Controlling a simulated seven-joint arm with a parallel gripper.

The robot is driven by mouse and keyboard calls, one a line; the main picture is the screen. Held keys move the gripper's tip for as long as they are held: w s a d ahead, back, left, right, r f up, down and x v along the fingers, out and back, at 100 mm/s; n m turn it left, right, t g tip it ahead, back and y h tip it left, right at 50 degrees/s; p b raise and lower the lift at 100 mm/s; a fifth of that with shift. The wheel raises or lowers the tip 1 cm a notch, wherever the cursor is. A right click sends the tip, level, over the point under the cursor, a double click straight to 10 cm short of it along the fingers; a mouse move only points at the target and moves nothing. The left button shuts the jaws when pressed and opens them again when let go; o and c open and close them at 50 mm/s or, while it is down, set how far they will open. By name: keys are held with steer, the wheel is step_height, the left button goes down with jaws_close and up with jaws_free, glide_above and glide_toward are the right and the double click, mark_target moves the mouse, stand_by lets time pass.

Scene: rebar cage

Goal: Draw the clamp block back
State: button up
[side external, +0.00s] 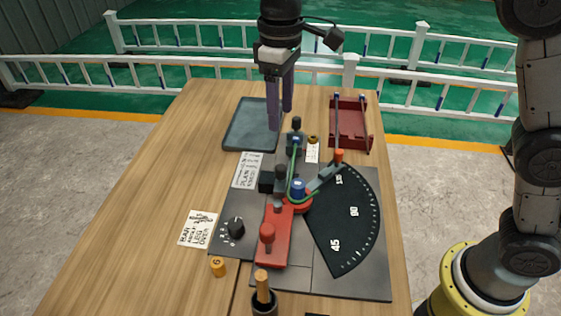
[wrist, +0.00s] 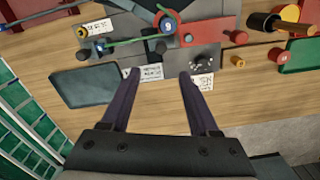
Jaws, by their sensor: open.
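My gripper (side external: 280,118) is open and empty, pointing down above the table behind the bending plate (side external: 360,275). Its spread fingers also show in the wrist view (wrist: 159,76). On the plate, a small dark block with a knob (side external: 280,182) stands left of the blue-topped pin (side external: 298,186). A red slide with a red knob (side external: 267,236) lies in front. I cannot tell which is the clamp block. A green bar (side external: 293,160) runs from a rear dark post (side external: 295,143) to the pin and bends right around it, near the orange-tipped lever (side external: 325,178).
A dark tray (side external: 236,137) lies behind left and a red rack (side external: 349,117) behind right. An angle dial (side external: 345,225), black dial knob (side external: 236,227), yellow cylinder (side external: 218,266) and handled cup (side external: 264,300) are nearby. The left table is mostly clear.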

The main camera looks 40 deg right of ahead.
mark_target(280, 166)
step_height(280, 166, down, 14)
steer(key=shift+a+r, duration=0.1)
stand_by(0.5)
jaws_close()
stand_by(1.3)
